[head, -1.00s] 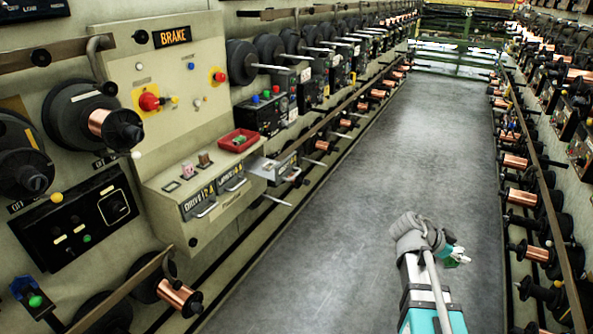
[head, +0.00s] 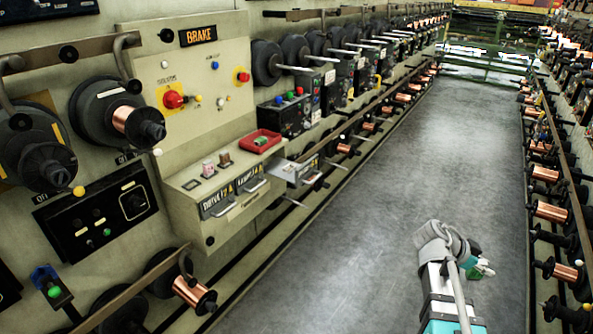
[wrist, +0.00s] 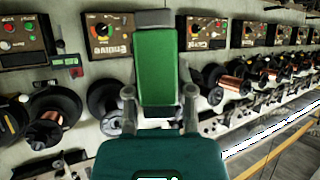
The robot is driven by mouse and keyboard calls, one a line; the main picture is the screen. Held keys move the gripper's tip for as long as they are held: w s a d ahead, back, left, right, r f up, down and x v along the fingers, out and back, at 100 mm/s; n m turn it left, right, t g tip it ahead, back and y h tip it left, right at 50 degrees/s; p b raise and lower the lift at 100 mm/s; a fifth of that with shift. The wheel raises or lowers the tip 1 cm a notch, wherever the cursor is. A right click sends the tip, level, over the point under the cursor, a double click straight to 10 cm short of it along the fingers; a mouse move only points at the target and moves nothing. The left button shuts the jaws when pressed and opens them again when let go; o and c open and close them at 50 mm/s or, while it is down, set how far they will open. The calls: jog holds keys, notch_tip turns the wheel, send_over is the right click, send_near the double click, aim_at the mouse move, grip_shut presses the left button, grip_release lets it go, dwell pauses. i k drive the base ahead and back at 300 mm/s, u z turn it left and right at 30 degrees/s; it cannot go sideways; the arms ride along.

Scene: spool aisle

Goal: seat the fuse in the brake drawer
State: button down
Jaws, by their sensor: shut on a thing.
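In the wrist view, my gripper (wrist: 159,95) is shut on a green fuse (wrist: 157,65) with a grey end, one finger on each side. In the head view, my gripper (head: 482,269) is small at the lower right, over the aisle floor, well apart from the brake cabinet. A bit of green shows at its tip. The brake cabinet (head: 205,65), labelled BRAKE, stands at the left. A drawer (head: 300,168) is pulled out at its right end. The drawer's inside is too small to make out.
Two shut drawers with handles (head: 250,186) sit left of the open one. A red tray (head: 277,139) with a green item lies on the cabinet's ledge. Wall spools (head: 128,118) stick out at left; another spool rack (head: 550,212) lines the right. The aisle floor (head: 390,190) is clear.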

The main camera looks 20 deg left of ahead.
aim_at(292, 165)
jog(key=u, duration=0.15)
jog(key=i, duration=1.2)
jog(key=u, duration=0.95)
jog(key=i, duration=0.6)
jog(key=u, duration=0.3)
jog(key=k, duration=0.6)
jog(key=u, duration=0.15)
jog(key=i, duration=0.6)
